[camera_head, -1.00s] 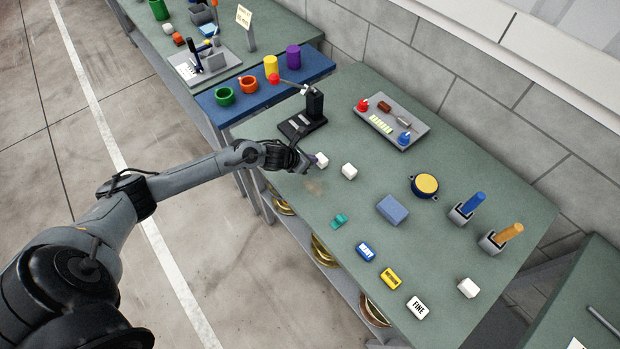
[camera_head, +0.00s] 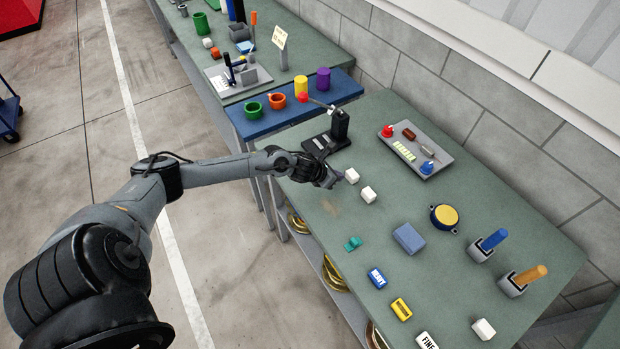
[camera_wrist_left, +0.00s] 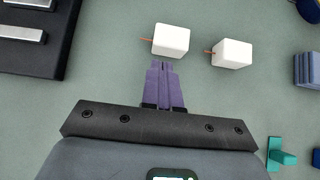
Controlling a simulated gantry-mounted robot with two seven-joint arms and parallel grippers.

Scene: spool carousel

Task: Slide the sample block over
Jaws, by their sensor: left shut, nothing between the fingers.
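Two small white blocks lie on the green bench. The nearer-to-gripper block (camera_head: 351,176) also shows in the left wrist view (camera_wrist_left: 171,40). The second white block (camera_head: 368,194) sits beside it, apart, and to its right in the wrist view (camera_wrist_left: 232,53). Each has a thin orange line at its left side there. My left gripper (camera_head: 337,180) is shut and empty, its purple fingertips (camera_wrist_left: 161,68) just short of the first block; contact cannot be told. A third white block (camera_head: 483,329) lies at the front right. Which is the sample block cannot be told. My right gripper is out of view.
A black stand (camera_head: 338,127) is behind the gripper. A grey tray with knobs (camera_head: 432,168), a blue-grey block (camera_head: 409,238), a yellow-topped round button (camera_head: 445,217) and a teal piece (camera_head: 352,243) are on the bench. The bench is clear between the white blocks and the tray.

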